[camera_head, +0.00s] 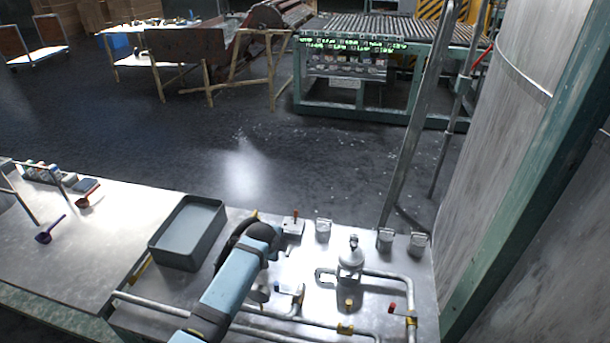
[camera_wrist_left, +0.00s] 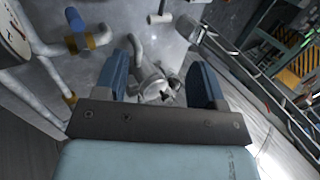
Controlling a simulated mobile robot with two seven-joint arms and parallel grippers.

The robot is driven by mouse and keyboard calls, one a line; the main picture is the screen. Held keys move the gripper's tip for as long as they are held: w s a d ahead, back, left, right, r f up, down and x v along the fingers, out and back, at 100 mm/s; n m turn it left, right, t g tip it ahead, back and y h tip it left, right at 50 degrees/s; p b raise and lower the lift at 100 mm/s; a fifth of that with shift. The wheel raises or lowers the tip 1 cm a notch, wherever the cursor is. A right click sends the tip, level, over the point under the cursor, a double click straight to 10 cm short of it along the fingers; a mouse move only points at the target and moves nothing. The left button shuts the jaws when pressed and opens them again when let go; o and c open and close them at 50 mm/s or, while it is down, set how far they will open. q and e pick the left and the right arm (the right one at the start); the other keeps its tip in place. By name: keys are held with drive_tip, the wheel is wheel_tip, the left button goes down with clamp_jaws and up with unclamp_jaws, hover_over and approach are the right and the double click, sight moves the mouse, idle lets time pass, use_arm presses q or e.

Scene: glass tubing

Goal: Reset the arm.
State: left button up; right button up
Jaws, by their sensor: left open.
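My left arm (camera_head: 232,284) reaches up over the bench from the bottom of the head view, with its dark bent wrist (camera_head: 240,240) near the grey tray. Its fingers cannot be made out clearly there. In the left wrist view my left gripper (camera_wrist_left: 165,75) has two blue fingers spread wide apart with nothing held. A metal vessel with pipe fittings (camera_wrist_left: 155,88) shows beyond the gap, apparently apart from the fingers. My right arm and gripper are not in view.
The bench carries a grey tray (camera_head: 187,234), a domed vessel (camera_head: 351,258), and pipework with a blue valve (camera_head: 301,292) and a red one (camera_head: 392,308). Several small cups stand along the far edge. A large metal column (camera_head: 540,110) rises at right.

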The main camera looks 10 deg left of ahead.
use_arm(q)
drive_tip(key=s+a+r+n+g, duration=0.15)
drive_tip(key=s+r+n, duration=0.35)
drive_tip(key=s, duration=1)
drive_tip(key=s+a+r+n+g, duration=0.1)
drive_tip(key=s+a+r+n, duration=0.15)
drive_tip(key=s+n, duration=0.75)
drive_tip(key=s+a+r+n+g, duration=0.15)
drive_tip(key=s+r, duration=0.25)
drive_tip(key=s, duration=1.5)
drive_tip(key=w+d+f+t+h+p, duration=0.3)
drive_tip(key=w+d+f+t, duration=0.3)
drive_tip(key=d+f+t, duration=0.1)
wheel_tip(320, 180, down, 3)
drive_tip(key=shift+r+m+t+p, duration=0.2)
drive_tip(key=shift+m+t+p, duration=0.1)
drive_tip(key=shift+m+t, duration=0.25)
